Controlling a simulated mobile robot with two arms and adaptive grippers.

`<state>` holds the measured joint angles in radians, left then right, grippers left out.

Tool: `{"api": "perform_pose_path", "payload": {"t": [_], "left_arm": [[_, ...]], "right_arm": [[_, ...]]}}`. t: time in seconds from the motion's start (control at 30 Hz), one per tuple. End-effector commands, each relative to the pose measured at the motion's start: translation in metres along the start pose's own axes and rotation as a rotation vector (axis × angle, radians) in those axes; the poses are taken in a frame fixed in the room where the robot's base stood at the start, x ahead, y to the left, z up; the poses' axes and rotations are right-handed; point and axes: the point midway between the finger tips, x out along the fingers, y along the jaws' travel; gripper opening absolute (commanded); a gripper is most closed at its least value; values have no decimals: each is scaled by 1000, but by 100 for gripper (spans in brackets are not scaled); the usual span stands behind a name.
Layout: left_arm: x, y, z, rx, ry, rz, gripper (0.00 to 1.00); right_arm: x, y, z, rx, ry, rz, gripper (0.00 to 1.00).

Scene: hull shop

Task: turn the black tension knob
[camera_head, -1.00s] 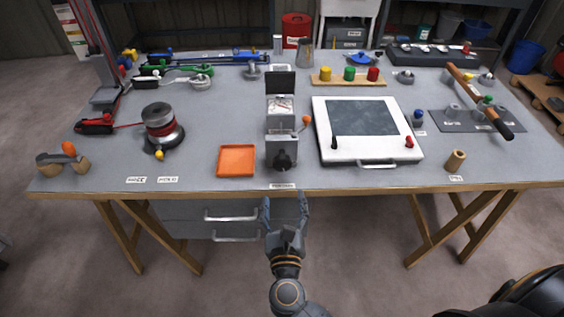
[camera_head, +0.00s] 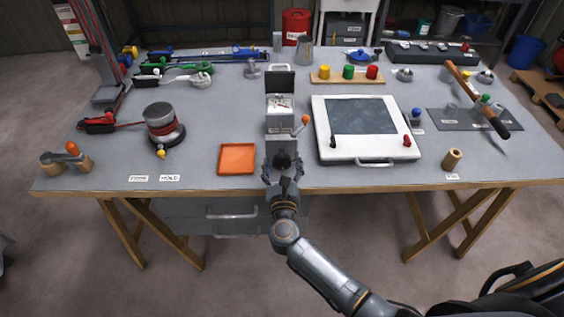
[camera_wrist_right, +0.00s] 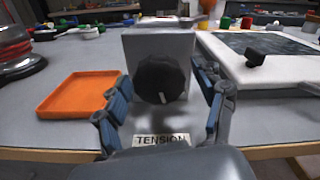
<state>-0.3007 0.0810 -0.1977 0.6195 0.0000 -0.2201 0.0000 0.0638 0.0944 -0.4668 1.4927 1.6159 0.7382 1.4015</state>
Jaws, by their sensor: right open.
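The black tension knob (camera_head: 283,160) is on the front face of a grey box (camera_head: 282,144) near the table's front edge. In the right wrist view the round ribbed knob (camera_wrist_right: 161,78) faces me, its white mark pointing down. A label reading TENSION (camera_wrist_right: 161,140) lies in front of it. My right gripper (camera_head: 283,168) is open, with its fingers on either side of the knob and apart from it. The wrist view shows both fingers (camera_wrist_right: 163,108) with a gap to the knob. My left gripper is not in view.
An orange tray (camera_head: 237,146) lies just left of the box. A white framed panel (camera_head: 385,154) with a handle stands just right. A small lever with an orange ball (camera_head: 305,119) sticks out of the box's right side. A red-banded winch (camera_head: 162,128) is farther left.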

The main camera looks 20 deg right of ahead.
Motion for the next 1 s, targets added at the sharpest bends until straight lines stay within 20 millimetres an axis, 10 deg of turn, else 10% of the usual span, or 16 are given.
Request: {"api": "perform_pose_path", "payload": {"t": [0.3, 1.0], "left_arm": [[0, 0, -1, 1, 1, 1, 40], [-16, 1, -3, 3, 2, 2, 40]], "right_arm": [[0, 0, 0, 0, 0, 0, 17], [-1, -1, 2, -279, 2, -1, 16]]}}
